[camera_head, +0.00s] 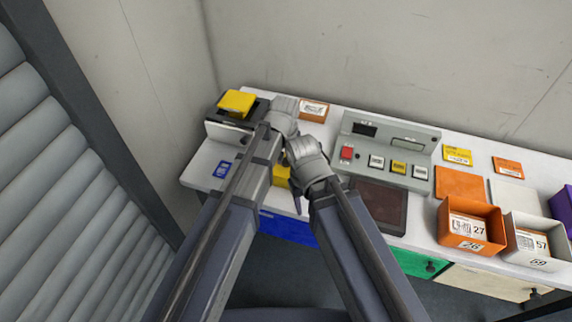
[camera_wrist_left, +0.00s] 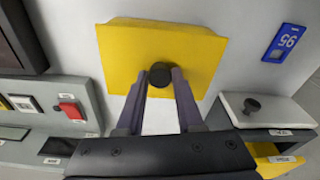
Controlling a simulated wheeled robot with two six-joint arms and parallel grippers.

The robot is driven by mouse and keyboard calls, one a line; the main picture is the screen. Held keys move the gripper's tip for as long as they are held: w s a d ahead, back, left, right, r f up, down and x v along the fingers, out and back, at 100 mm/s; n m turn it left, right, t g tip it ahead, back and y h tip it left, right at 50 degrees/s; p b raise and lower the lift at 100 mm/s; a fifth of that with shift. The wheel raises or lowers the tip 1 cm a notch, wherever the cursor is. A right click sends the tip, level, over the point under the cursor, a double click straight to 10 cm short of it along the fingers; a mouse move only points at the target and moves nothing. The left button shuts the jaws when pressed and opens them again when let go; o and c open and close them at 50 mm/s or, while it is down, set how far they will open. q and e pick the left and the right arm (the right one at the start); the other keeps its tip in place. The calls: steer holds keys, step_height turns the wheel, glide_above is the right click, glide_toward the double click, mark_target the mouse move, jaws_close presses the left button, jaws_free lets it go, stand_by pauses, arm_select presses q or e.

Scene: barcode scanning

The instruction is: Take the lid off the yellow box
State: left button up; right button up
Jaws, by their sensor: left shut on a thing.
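The yellow box's lid (camera_wrist_left: 190,37) is a flat yellow square with a round black knob (camera_wrist_left: 161,75), seen in the left wrist view. My left gripper (camera_wrist_left: 160,82) is shut on the knob, one finger on each side. In the head view only a yellow patch (camera_head: 282,176) of the lid or box shows between my arm links, near the table's front edge. The box under the lid is hidden, so I cannot tell whether the lid is raised off it.
A dark device with a yellow block (camera_head: 237,102) stands at the back left. A blue tag (camera_head: 222,169) lies left of the lid. The grey button panel (camera_head: 389,150) and a dark pad (camera_head: 380,205) lie right. Orange (camera_head: 471,225) and white (camera_head: 535,240) bins stand further right.

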mark_target(286, 160)
arm_select(q)
jaws_close()
steer(key=shift+r, duration=0.15)
step_height(286, 160, up, 10)
steer(key=p, duration=1)
